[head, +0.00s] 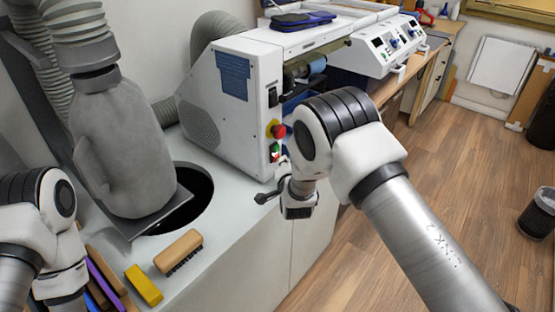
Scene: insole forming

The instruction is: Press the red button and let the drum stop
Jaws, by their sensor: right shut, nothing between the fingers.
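The red button (278,130) sits on a yellow base on the front face of the white machine (232,95). A small green control (274,150) is just below it. A blue drum (316,66) shows partly inside the machine's opening; my right arm and the housing hide the rest, and one picture cannot tell whether it turns. My right gripper (265,196) is small in view, shut and empty, below the red button and apart from it. My left arm is at the lower left edge; its gripper is out of view.
A grey bag-like duct (112,140) hangs over a round hole in the bench (235,215). A wooden brush (178,252) and a yellow block (144,286) lie at the front. A second white control unit (385,45) stands behind. Open wooden floor (470,170) lies right.

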